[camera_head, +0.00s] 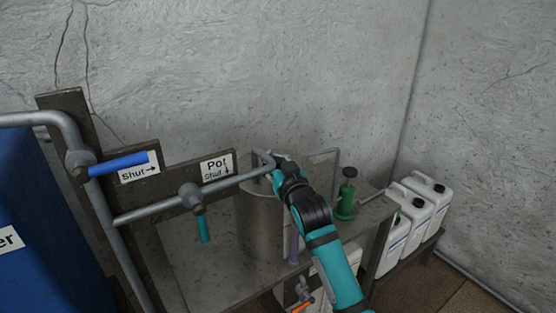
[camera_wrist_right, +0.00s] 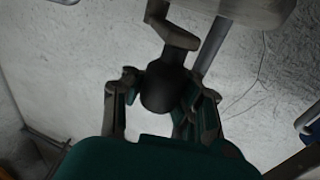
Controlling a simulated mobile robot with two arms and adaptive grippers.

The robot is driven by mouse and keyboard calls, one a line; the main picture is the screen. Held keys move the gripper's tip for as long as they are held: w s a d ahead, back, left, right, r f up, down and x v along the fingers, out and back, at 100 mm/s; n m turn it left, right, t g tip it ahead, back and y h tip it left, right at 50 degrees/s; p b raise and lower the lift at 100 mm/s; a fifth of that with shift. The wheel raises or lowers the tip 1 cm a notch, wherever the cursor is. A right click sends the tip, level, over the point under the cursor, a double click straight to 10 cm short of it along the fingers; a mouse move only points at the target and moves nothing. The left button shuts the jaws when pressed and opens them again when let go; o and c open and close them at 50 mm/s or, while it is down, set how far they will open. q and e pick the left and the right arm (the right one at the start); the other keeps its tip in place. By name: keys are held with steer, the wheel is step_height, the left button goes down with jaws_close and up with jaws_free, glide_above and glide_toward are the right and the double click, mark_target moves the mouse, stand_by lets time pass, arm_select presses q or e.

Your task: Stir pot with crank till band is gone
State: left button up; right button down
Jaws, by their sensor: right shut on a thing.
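The pot (camera_head: 259,225) is a grey metal cylinder standing on the metal bench. My right gripper (camera_head: 276,160) is over the pot's top, with my teal arm coming up from the lower right. In the right wrist view, my right gripper (camera_wrist_right: 160,100) is shut on a dark round knob, the crank's handle (camera_wrist_right: 160,88). A bent grey crank arm (camera_wrist_right: 178,38) runs from it. The pot's inside is hidden, and I see no band in either view. My left gripper is not in view.
A pipe (camera_head: 150,208) with a downward teal valve handle (camera_head: 204,229) runs to the pot. A blue handle (camera_head: 118,163) points right at "Shut". A blue tank (camera_head: 40,240) fills the left.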

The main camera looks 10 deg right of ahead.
steer(key=shift+s+a+f, duration=0.15)
steer(key=shift+a+f, duration=0.25)
steer(key=shift+f, duration=0.35)
steer(key=c, duration=1.9)
jaws_free()
steer(key=shift+o, duration=1.3)
steer(key=shift+s+r, duration=0.15)
steer(key=shift+s, duration=0.05)
steer(key=o, duration=0.4)
steer(key=shift+s+r, duration=0.55)
steer(key=shift+s, duration=0.15)
steer(key=shift+o, duration=1.4)
steer(key=shift+r, duration=0.15)
steer(key=shift+w+d+f, duration=0.15)
steer(key=shift+w+f, duration=0.05)
steer(key=shift+w, duration=0.2)
steer(key=v, duration=1.2)
steer(key=shift+s, duration=0.1)
